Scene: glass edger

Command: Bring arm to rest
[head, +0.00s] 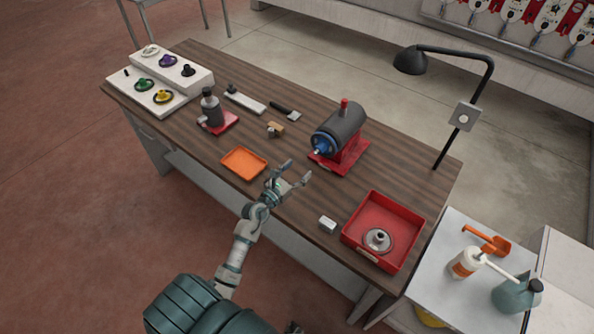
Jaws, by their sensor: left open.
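My left gripper (288,175) is open and empty. Its arm comes in from the bottom left and reaches over the near edge of the wooden workbench (330,205). The fingers point up and away, between the orange tray (244,163) on their left and the edger machine (340,135) with its blue wheel and red base behind them on the right. Nothing sits between the fingers. My right gripper is not in view.
A red bin (384,205) holding a metal wheel part stands at the right, beside a small grey block (327,224). A bottle (211,107) stands on a red base at the left. A black lamp (465,100) rises at the back right. A side table (430,262) holds bottles.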

